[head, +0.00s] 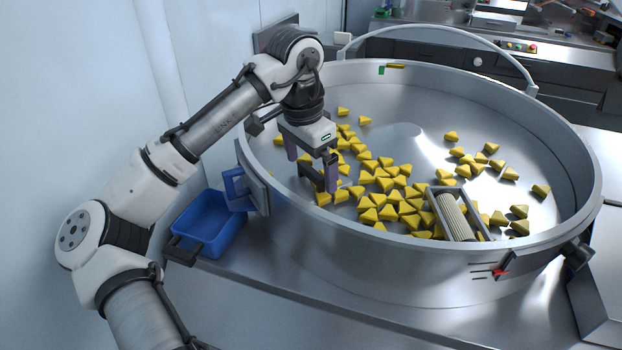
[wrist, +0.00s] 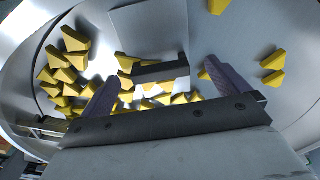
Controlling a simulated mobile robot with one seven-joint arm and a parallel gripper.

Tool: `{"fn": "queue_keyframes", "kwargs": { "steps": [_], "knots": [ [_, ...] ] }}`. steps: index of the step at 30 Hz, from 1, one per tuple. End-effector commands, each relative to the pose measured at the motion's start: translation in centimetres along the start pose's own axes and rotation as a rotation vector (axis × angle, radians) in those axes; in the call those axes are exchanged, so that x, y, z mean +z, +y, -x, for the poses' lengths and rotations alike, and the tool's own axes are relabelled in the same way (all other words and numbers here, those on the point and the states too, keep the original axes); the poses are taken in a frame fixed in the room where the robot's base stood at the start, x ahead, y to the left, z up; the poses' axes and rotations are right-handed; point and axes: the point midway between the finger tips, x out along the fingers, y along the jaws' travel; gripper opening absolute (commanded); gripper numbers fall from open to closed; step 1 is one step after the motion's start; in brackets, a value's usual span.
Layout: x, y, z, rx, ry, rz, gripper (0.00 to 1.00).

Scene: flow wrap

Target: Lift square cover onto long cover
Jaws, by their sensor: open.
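My gripper (head: 312,170) hangs just inside the left rim of the big round metal pan, pointing down, with its fingers apart. In the wrist view my gripper (wrist: 162,78) has a dark bar (wrist: 160,72) between its fingertips; I see no clear contact. A flat grey square plate (wrist: 150,28) lies just beyond the bar, and looks like the square cover. Whether the bar is fixed to it is unclear. In the head view the dark bar (head: 312,178) shows low between the fingers. I cannot pick out the long cover for sure.
Many yellow wedge pieces (head: 400,207) lie in the round pan (head: 590,215), several close to my gripper. A framed ribbed roller (head: 455,217) sits at the pan's front. A blue bin (head: 212,232) stands outside at the left.

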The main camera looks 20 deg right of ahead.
Motion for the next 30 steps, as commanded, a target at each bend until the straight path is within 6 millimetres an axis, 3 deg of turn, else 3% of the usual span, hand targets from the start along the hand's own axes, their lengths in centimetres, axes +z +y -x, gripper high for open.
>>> {"fn": "queue_keyframes", "kwargs": {
  "steps": [6,13,25,30],
  "knots": [
    [0.0,0.0,-2.2,-0.001,0.0,0.001,1.0],
    [0.0,0.0,-2.3,-0.001,0.001,0.001,1.0],
    [0.0,0.0,-2.3,-0.001,0.001,0.0,0.48],
    [0.0,0.0,-2.2,-0.001,0.001,0.0,0.47]
  ]
}}
